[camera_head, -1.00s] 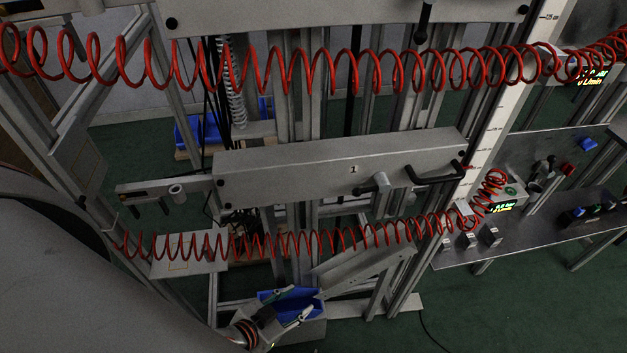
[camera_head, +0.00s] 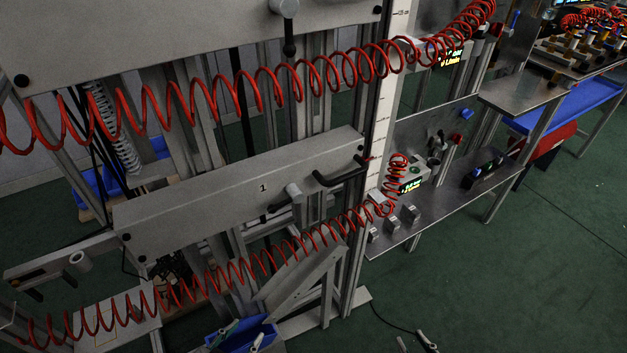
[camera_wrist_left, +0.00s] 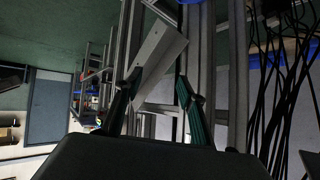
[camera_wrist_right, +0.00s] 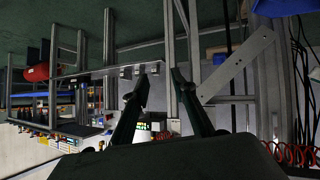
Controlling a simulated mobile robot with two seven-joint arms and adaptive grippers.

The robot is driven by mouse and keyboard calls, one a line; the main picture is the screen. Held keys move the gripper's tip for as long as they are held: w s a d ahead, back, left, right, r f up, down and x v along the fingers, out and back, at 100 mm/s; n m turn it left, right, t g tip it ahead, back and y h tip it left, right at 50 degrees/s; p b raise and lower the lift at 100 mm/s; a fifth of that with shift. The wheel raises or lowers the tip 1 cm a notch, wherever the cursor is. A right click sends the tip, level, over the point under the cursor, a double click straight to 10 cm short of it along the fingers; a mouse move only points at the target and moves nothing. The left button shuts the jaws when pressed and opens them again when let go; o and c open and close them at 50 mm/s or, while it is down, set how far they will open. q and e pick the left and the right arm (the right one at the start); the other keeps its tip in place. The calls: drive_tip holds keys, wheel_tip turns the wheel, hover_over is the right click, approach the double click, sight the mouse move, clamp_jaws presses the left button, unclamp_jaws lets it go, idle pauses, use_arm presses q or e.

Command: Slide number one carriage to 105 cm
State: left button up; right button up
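Number one carriage (camera_head: 235,195) is a long grey beam marked "1" across the frame in the head view. A grey clamp knob (camera_head: 291,194) and a black handle (camera_head: 340,175) are on its right part. A white vertical scale (camera_head: 379,135) stands at its right end, with a small red pointer near the carriage's end; the numbers there are too small to read. My left gripper (camera_head: 247,335) is open and empty, low at the bottom, well below the carriage. My right gripper (camera_head: 411,339) is open and empty at the bottom edge, right of the frame's foot. Neither touches the carriage.
A red coiled hose (camera_head: 230,275) hangs in front of and below the carriage; another (camera_head: 290,80) crosses above it. An upper beam (camera_head: 190,40) spans the top. A blue bin (camera_head: 240,338) is low behind my left gripper. A metal shelf (camera_head: 440,210) stands right; green floor (camera_head: 520,275) is open.

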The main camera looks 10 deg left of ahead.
drive_tip(key=w+a+r+n+t+y+b, duration=0.1)
drive_tip(key=w+a+r+n+t, duration=0.15)
drive_tip(key=w+r, duration=0.5)
drive_tip(key=n+g+y+b, duration=0.35)
drive_tip(key=n+y, duration=0.95)
drive_tip(key=n, duration=1)
approach(345, 176)
drive_tip(key=x, duration=0.3)
drive_tip(key=p+x, duration=0.1)
drive_tip(key=x, duration=0.5)
drive_tip(key=shift+w+f, duration=0.2)
drive_tip(key=shift+w, duration=0.1)
drive_tip(key=shift+w+a, duration=0.25)
drive_tip(key=shift+a, duration=0.15)
use_arm(q)
drive_tip(key=shift+a+f, duration=0.25)
drive_tip(key=shift+f, duration=1)
